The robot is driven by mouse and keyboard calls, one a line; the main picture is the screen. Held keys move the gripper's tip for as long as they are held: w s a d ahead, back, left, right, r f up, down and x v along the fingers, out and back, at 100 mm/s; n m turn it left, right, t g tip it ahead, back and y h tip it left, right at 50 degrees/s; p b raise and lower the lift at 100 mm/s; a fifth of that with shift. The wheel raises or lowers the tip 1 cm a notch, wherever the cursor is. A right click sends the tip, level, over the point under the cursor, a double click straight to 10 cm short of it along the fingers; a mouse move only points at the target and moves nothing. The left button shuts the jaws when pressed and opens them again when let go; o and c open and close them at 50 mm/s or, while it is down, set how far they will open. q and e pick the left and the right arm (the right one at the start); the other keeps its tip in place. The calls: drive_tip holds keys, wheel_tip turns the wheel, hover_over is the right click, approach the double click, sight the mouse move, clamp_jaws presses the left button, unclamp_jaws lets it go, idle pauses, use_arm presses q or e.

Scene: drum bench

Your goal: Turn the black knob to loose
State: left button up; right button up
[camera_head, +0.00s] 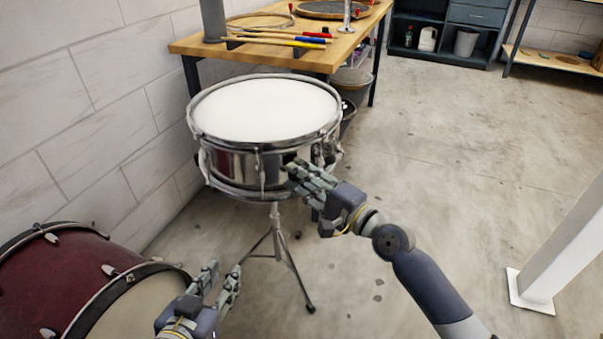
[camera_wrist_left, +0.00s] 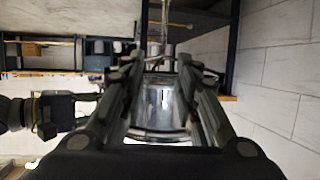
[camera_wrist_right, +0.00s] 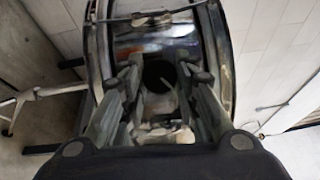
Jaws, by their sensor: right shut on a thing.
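A snare drum (camera_head: 264,110) with a white head and chrome shell stands on a tripod stand (camera_head: 276,245). My right gripper (camera_head: 298,172) is at the drum's near right side, its fingers against the shell. In the right wrist view, a round black knob (camera_wrist_right: 158,75) sits between the fingers of my right gripper (camera_wrist_right: 157,82), which is shut on it.
A dark red bass drum (camera_head: 75,270) lies at the lower left, close to my left gripper. A wooden bench (camera_head: 190,46) with drumsticks (camera_head: 275,39) stands behind the snare drum. A white post (camera_head: 560,250) stands at the right. The floor between is clear.

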use_arm(q)
drive_tip(key=shift+s+a+f+g, duration=0.15)
drive_tip(key=shift+s+f+g, duration=0.15)
drive_tip(key=shift+f, duration=0.15)
drive_tip(key=shift+s+a+f+g, duration=0.1)
drive_tip(key=shift+s+f+g, duration=0.2)
drive_tip(key=shift+f, duration=0.15)
use_arm(e)
drive_tip(key=shift+f, duration=0.1)
drive_tip(key=o, duration=1.1)
use_arm(q)
drive_tip(key=shift+w, duration=0.1)
use_arm(e)
drive_tip(key=v, duration=1.2)
